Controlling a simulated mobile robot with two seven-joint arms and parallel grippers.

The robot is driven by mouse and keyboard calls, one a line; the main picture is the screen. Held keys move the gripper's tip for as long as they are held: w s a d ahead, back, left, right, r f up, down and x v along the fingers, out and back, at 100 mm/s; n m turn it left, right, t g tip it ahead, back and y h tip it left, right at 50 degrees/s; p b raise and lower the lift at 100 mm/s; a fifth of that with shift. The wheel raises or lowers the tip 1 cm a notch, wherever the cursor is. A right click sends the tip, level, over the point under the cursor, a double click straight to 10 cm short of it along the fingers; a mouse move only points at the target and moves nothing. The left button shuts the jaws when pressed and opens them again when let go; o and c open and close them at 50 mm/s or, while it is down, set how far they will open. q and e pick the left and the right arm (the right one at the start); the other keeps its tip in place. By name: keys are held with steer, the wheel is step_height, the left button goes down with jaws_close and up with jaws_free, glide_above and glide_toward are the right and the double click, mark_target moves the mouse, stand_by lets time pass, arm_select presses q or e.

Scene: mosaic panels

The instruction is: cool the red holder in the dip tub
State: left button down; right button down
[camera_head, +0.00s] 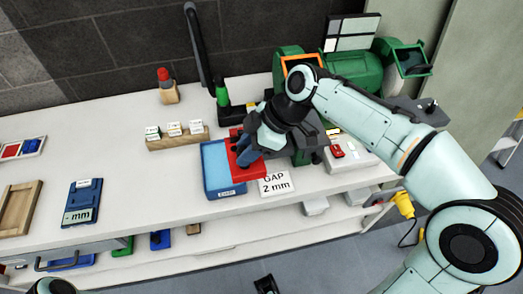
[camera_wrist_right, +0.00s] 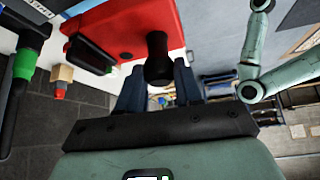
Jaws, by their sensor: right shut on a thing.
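The red holder (camera_head: 247,172) is a red block with a black knob. The dip tub (camera_head: 214,163) is a blue rectangular tub on the bench, just left of the holder. My right gripper (camera_head: 244,151) is over the holder. In the right wrist view the gripper (camera_wrist_right: 158,78) has its dark fingers closed on the black knob (camera_wrist_right: 158,58) of the red holder (camera_wrist_right: 140,22). The holder overlaps the tub's right edge in the head view; its height above the bench is unclear. My left gripper cannot be made out.
A white "GAP 2 mm" card (camera_head: 276,184) lies right of the holder. A green bench machine (camera_head: 352,70) stands behind my right arm. A wooden rack (camera_head: 177,139) of small cards is behind the tub. The bench left of the tub is clear up to a blue "mm" gauge (camera_head: 82,204).

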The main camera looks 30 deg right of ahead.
steer(key=w+a+f+p, duration=0.3)
steer(key=w+a+f, duration=0.1)
steer(key=w+f, duration=0.3)
steer(key=shift+w, duration=1.25)
steer(key=shift+a+t, duration=0.1)
steer(key=shift+t, duration=0.2)
steer(key=shift+f+b, duration=4.4)
steer(key=shift+f, duration=0.2)
